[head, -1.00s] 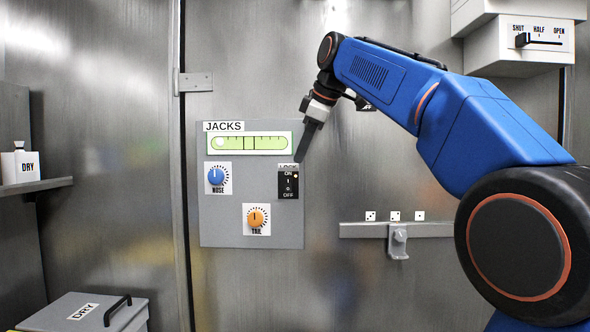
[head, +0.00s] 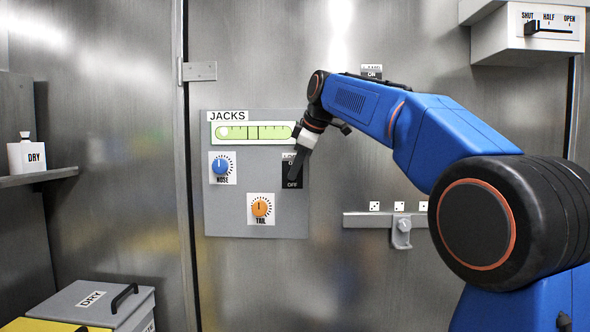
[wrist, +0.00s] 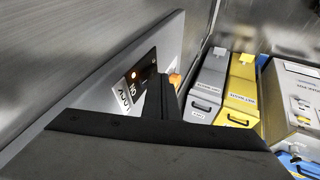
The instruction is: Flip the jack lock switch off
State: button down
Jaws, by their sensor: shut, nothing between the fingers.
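The jack lock switch (head: 287,186) is a black plate at the right edge of the grey JACKS panel (head: 225,198). Its OFF mark shows in the head view. My gripper (head: 298,177) is shut and empty, pointing down across the plate and hiding its middle, including the lever.
A blue NOSE knob (head: 220,167), an orange TAIL knob (head: 260,207) and a green level gauge (head: 252,133) share the panel. A bracket rail (head: 370,220) is to the right. Grey (wrist: 207,85) and yellow (wrist: 241,88) boxes stand beyond the panel.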

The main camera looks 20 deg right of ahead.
jog(key=shift+w, duration=0.1)
dwell(0.3)
jog(key=shift+w+d+f, duration=0.1)
jog(key=shift+f, duration=0.05)
dwell(0.4)
jog(key=shift+r, duration=0.85)
